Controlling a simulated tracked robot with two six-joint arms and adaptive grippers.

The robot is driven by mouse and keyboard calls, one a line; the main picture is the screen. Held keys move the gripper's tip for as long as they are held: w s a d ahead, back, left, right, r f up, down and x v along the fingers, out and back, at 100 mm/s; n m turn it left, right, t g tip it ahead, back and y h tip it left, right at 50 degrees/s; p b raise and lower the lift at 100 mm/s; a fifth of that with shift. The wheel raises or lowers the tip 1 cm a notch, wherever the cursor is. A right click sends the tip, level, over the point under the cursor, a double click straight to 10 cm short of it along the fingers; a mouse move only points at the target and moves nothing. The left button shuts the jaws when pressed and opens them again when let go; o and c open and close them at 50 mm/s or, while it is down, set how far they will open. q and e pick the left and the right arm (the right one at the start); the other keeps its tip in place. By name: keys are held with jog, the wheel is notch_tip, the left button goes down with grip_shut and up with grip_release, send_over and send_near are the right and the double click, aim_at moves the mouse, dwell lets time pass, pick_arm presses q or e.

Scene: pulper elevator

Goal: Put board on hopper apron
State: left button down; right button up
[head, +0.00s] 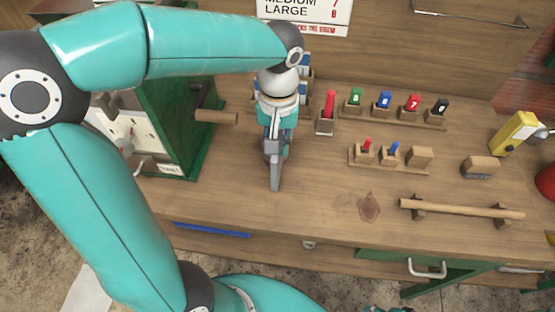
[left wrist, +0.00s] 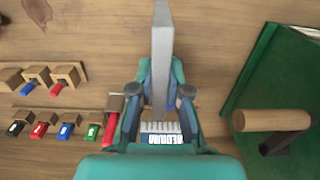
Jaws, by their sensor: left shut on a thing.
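My left gripper (head: 274,138) points down over the workbench, left of the row of coloured pieces. It is shut on a narrow grey board (head: 276,172), which sticks out past the fingers towards the bench front. In the left wrist view the board (left wrist: 162,50) stands on edge between the two fingers. I cannot tell whether it touches the bench. The green machine (head: 178,125) stands to the left, partly behind my left arm; I cannot make out a hopper apron. A small dark piece at the bottom edge may be my right gripper (head: 388,309).
A wooden crank handle (head: 216,117) juts from the machine towards my left gripper. A red piece in a holder (head: 325,123) stands close on the right. Further right are a numbered rack (head: 392,117), a lower rack (head: 388,158) and a wooden bar (head: 462,209). The front-middle bench is clear.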

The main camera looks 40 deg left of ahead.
pick_arm(q)
jog(key=shift+f, duration=3.3)
jog(key=shift+f, duration=0.1)
jog(key=c, duration=1.1)
grip_release()
jog(key=shift+c, duration=0.2)
